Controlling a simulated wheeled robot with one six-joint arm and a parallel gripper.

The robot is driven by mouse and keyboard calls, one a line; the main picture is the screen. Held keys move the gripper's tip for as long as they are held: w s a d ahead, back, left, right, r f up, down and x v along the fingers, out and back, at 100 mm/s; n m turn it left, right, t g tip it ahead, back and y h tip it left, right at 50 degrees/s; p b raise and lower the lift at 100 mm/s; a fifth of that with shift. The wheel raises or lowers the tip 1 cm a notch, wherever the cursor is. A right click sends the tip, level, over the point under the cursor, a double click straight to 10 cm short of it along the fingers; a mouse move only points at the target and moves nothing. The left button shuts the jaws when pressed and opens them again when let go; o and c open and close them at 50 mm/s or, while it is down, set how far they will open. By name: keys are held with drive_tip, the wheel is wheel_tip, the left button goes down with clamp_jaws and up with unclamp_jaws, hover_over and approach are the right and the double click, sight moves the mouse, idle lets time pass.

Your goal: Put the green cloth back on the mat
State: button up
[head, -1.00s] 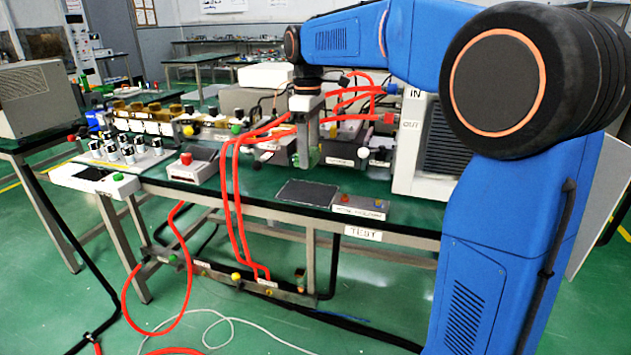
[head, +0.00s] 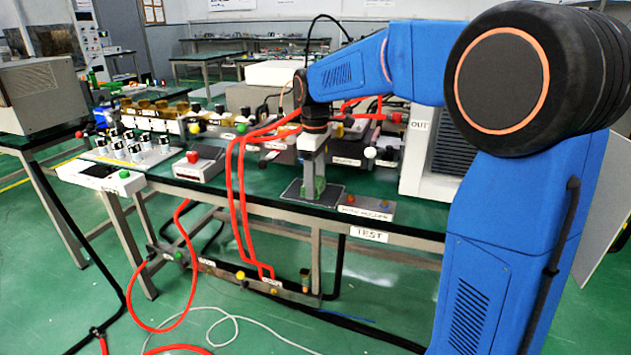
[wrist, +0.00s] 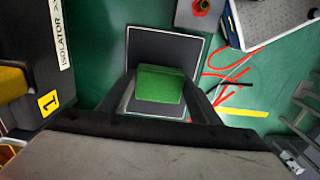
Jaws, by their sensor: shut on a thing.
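The mat (head: 293,193) is a dark rectangle with a pale edge, flat on the green bench top near its front edge. It also shows in the wrist view (wrist: 165,46). The green cloth (wrist: 160,84) is a small folded block between my fingers, with mat showing beyond it and on its near side. My gripper (head: 312,195) points straight down over the mat and is shut on the cloth; its fingers flank the cloth in the wrist view (wrist: 163,94). I cannot tell whether the cloth touches the mat. In the head view the fingers mostly hide the cloth.
A grey box with buttons (head: 366,208) stands just right of the mat. A white cabinet (head: 425,150) is further right. Red hoses (head: 240,170) loop over the bench edge to the left.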

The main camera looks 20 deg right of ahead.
drive_tip(key=o, duration=1)
wheel_tip(320, 180, up, 12)
drive_tip(key=s+d+f+m+t, duration=0.1)
drive_tip(key=s+d+f+m, duration=0.15)
drive_tip(key=s, duration=0.65)
drive_tip(key=s+d+f+m+t, duration=0.1)
drive_tip(key=s+d+f+m, duration=0.15)
drive_tip(key=s, duration=0.65)
drive_tip(key=s+d+f+m+t, duration=0.1)
drive_tip(key=s+f+m, duration=0.4)
drive_tip(key=s+f, duration=0.8)
drive_tip(key=shift+s+d+m+t, duration=0.25)
drive_tip(key=shift+s+m+t, duration=0.15)
drive_tip(key=shift+s+t, duration=0.6)
drive_tip(key=shift+r, duration=0.1)
